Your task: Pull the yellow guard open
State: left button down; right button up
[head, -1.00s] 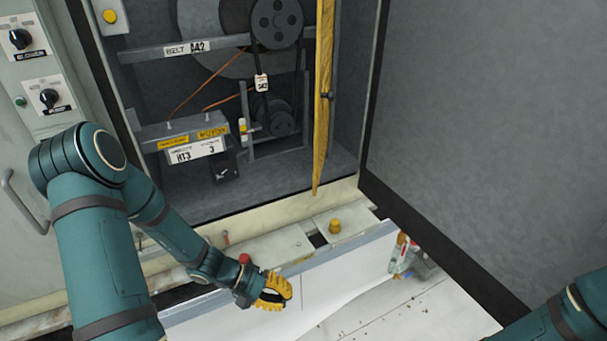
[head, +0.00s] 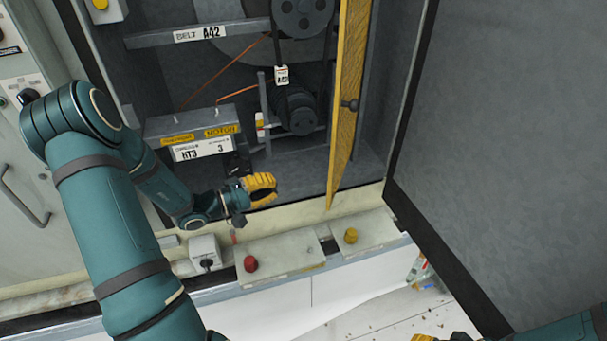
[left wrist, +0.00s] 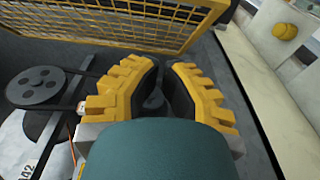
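Behind my left gripper are the belt, pulleys (head: 302,14) and motor (head: 296,110). A grey box (head: 195,135) with labels is to its left. A ledge below carries a red button (head: 250,264) and yellow button (head: 351,236). A large grey door (head: 510,150) stands at right.

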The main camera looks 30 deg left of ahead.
pick_arm(q)
jog(key=w+d+p, duration=0.2)
jog(key=w+d, duration=0.6)
jog(key=d, duration=0.1)
pick_arm(e)
jog(key=shift+s+r, duration=0.2)
jog(key=shift+r, duration=0.4)
jog(key=shift+s+r, duration=0.15)
jog(key=shift+r, duration=0.4)
pick_arm(q)
jog(key=shift+w+d, duration=0.1)
jog(key=shift+d, duration=0.05)
pick_arm(e)
jog(key=shift+f, duration=0.1)
